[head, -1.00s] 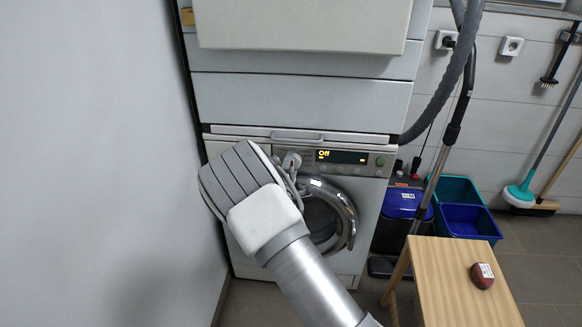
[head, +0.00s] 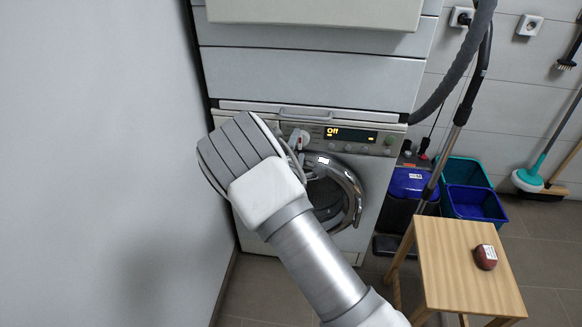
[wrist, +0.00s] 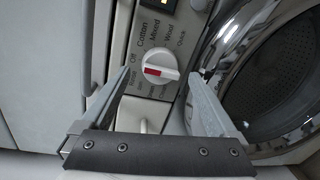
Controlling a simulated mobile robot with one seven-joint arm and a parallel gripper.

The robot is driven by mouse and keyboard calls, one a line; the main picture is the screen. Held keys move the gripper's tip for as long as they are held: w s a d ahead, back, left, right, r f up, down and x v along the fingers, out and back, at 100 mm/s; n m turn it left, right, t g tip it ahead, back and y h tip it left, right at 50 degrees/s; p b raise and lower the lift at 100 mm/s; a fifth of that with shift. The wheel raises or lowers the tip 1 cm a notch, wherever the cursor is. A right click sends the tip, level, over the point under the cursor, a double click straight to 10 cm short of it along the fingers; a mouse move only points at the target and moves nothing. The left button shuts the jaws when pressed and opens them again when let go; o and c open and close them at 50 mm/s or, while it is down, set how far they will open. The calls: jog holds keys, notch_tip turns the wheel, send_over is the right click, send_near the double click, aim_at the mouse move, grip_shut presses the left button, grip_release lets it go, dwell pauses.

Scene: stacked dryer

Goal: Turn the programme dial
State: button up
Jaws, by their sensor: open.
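The programme dial is a round white knob with a raised grip bar and a red mark; it shows in the wrist view (wrist: 156,64) and partly in the head view (head: 300,138). Its red mark is on the left side in the wrist view, below the "Off" label. Labels such as "Cotton", "Mixed" and "Wool" ring it. My gripper (wrist: 160,76) is open, with one finger on each side of the dial and visible gaps between. In the head view my wrist hides most of the fingers. The display (head: 350,134) reads "Off".
The round door (head: 345,190) with its shiny rim is close beside my right finger in the wrist view. A wall (head: 100,150) stands at the left. A wooden stool (head: 455,260) with a dark red object (head: 486,257) is at the right.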

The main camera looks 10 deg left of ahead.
jog(key=s+a+r+p, duration=0.1)
jog(key=s+p, duration=0.1)
jog(key=s, duration=1.3)
jog(key=shift+a+r, duration=0.15)
jog(key=shift+r, duration=0.15)
jog(key=shift+w, duration=0.1)
jog(key=s+d+r+m+g+y, duration=0.2)
jog(key=d+r+m+g, duration=0.2)
jog(key=r+m, duration=0.3)
jog(key=s+d+r+m+g+y, duration=0.25)
jog(key=d+r+m+g, duration=0.2)
jog(key=r, duration=0.35)
jog(key=s+d+r+m+g+h, duration=0.1)
jog(key=s+d+r+m, duration=0.25)
jog(key=s, duration=0.45)
jog(key=s+d+r+m+g+h+p, duration=0.1)
jog(key=s+d+r+m, duration=0.15)
jog(key=s+d, duration=0.35)
jog(key=s+d+r+m+g+h, duration=0.1)
jog(key=s+d+r+m, duration=0.2)
jog(key=s, duration=0.6)
notch_tip(320, 180, up, 13)
jog(key=n+p, duration=0.1)
jog(key=p, duration=1.2)
jog(key=shift+w+d, duration=0.3)
jog(key=shift+w, duration=0.15)
